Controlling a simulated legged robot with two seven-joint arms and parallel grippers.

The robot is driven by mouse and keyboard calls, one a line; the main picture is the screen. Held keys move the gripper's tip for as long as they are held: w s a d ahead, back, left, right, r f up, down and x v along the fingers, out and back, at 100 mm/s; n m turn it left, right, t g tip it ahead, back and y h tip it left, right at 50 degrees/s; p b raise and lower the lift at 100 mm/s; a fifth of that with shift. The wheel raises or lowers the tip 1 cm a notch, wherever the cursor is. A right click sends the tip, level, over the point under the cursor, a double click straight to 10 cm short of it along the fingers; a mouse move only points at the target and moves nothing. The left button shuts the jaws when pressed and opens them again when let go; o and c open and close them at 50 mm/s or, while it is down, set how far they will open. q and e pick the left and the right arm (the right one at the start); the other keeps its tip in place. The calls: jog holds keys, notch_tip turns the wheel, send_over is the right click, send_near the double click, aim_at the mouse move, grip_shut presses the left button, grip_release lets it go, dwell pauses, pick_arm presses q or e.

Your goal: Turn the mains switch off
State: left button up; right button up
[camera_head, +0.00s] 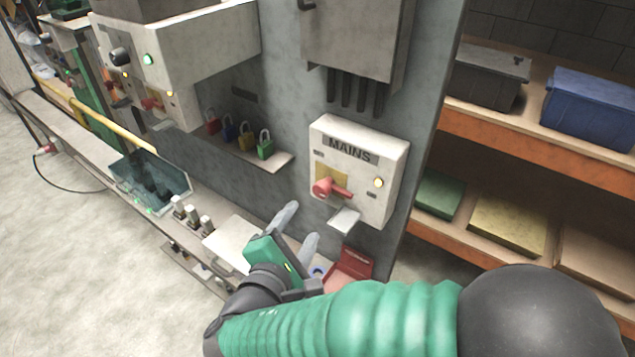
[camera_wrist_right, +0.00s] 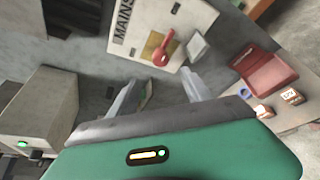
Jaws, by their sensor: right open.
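The mains switch box (camera_head: 383,161) is a pale box marked MAINS on the grey panel. Its red rotary handle (camera_head: 331,189) sits on a yellow plate, and a lamp on the box glows yellow. The handle also shows in the right wrist view (camera_wrist_right: 166,50), slanting across its yellow plate. My right gripper (camera_head: 299,226) is open and empty, below and a little left of the handle, apart from it. In the right wrist view its two fingers (camera_wrist_right: 160,90) point toward the box with the handle ahead between them. My left gripper is not in view.
A shelf with several coloured padlocks (camera_head: 246,138) is left of the box. A small pale flap (camera_head: 344,220) juts out under the handle. A red case (camera_head: 350,268) lies on the ledge below. Shelves with bins (camera_head: 590,105) stand at right.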

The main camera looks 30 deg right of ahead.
aim_at(317, 192)
jog(key=p+x, duration=0.2)
jog(key=x, duration=1.1)
jog(key=shift+w+d+f, duration=0.1)
jog(key=shift+w, duration=0.2)
jog(key=shift+w+d+f, duration=0.1)
jog(key=shift+w+d, duration=0.1)
jog(key=shift+d, duration=0.4)
jog(key=shift+f, duration=0.1)
jog(key=c, duration=0.4)
grip_shut()
